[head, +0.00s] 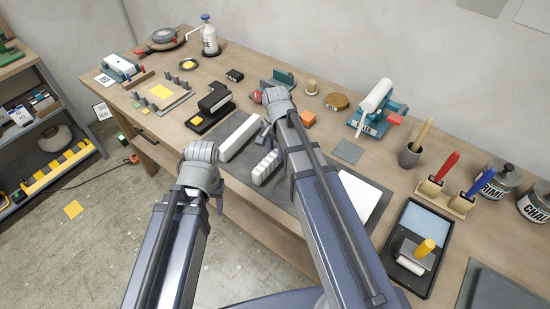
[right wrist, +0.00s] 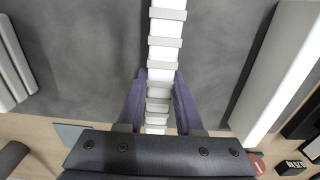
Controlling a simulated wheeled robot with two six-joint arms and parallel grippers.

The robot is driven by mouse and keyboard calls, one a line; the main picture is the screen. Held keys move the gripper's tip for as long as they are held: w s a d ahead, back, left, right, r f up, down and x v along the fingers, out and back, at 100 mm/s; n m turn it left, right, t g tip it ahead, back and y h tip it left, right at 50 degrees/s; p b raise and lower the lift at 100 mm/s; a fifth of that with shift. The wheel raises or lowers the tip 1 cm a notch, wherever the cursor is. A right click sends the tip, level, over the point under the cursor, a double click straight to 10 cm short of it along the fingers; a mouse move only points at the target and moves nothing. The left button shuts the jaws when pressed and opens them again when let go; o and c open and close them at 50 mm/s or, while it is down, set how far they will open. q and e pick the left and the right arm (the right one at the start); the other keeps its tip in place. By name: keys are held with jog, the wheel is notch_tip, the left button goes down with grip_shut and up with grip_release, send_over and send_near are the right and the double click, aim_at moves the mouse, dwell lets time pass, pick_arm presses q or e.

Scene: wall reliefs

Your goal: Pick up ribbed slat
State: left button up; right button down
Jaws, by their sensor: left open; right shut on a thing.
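The white ribbed slat (head: 267,168) lies along the dark grey mat in the head view, partly hidden by my right arm. In the right wrist view the ribbed slat (right wrist: 166,42) runs down the middle, between the purple fingers. My right gripper (right wrist: 160,105) is shut on it, with one finger on each side. In the head view the right gripper (head: 272,144) is mostly covered by its own arm. My left gripper (head: 212,197) is open at the table's front edge, left of the slat; its fingers are mostly hidden.
A plain white bar (head: 240,137) lies left of the slat, also in the right wrist view (right wrist: 283,70). A white panel (head: 360,196) lies right of my right arm; a black stapler-like tool (head: 212,104) stands beyond the plain bar. An orange block (head: 308,118) is near my right wrist.

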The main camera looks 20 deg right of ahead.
aim_at(275, 152)
jog(key=shift+r, duration=0.15)
dwell(0.4)
notch_tip(275, 152, up, 10)
jog(key=p, duration=1)
notch_tip(275, 152, down, 2)
jog(key=shift+f+b, duration=0.25)
jog(key=shift+b, duration=0.85)
jog(key=shift+r, duration=0.1)
jog(key=shift+a, duration=0.1)
